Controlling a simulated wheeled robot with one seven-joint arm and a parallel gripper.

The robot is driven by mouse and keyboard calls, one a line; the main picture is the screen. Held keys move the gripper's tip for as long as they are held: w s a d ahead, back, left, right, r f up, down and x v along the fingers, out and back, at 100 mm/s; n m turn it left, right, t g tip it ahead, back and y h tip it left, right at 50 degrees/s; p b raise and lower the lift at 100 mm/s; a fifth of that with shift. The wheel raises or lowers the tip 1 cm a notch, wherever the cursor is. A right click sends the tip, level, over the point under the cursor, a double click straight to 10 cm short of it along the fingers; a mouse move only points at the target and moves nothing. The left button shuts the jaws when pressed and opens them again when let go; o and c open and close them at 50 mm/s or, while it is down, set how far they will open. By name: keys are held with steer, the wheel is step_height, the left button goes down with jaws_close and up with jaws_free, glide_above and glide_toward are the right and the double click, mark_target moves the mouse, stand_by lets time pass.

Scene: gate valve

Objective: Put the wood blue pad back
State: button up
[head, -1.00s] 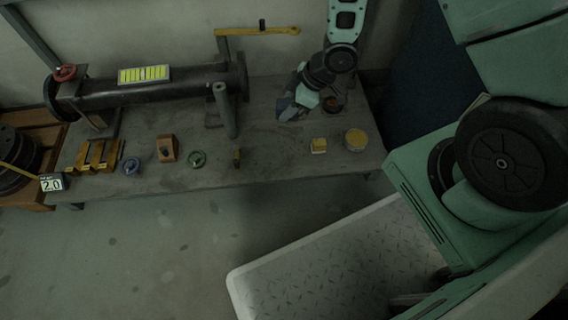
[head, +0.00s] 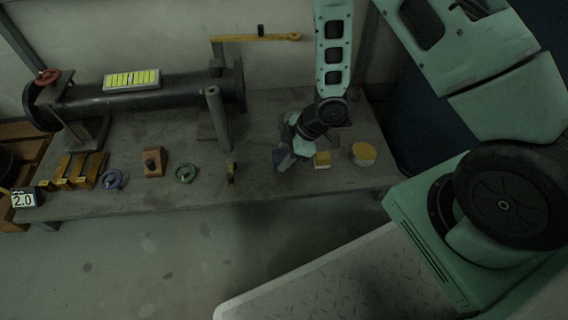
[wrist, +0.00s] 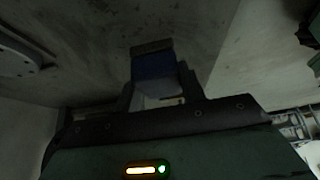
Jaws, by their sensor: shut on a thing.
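My gripper (head: 284,160) is low over the front right part of the bench, just left of a small yellow-topped block. It is shut on the blue pad (wrist: 153,67), which shows between the fingers in the wrist view as a blue block with a grey-brown end. In the head view the pad is a small dark blue patch (head: 281,157) at the gripper's tip. I cannot tell whether the pad touches the bench (head: 265,190).
The yellow-topped block (head: 322,160) and a round yellow-topped tin (head: 363,154) stand right of my gripper. A small dark and yellow piece (head: 231,173), a green ring (head: 186,173) and a wooden block (head: 154,162) stand left. A black pipe (head: 150,99) lies behind. The bench's front edge is close.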

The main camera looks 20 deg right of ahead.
steer(key=shift+f+b, duration=0.35)
steer(key=shift+f, duration=0.7)
steer(key=shift+f, duration=0.15)
steer(key=o, duration=1)
steer(key=shift+c, duration=0.2)
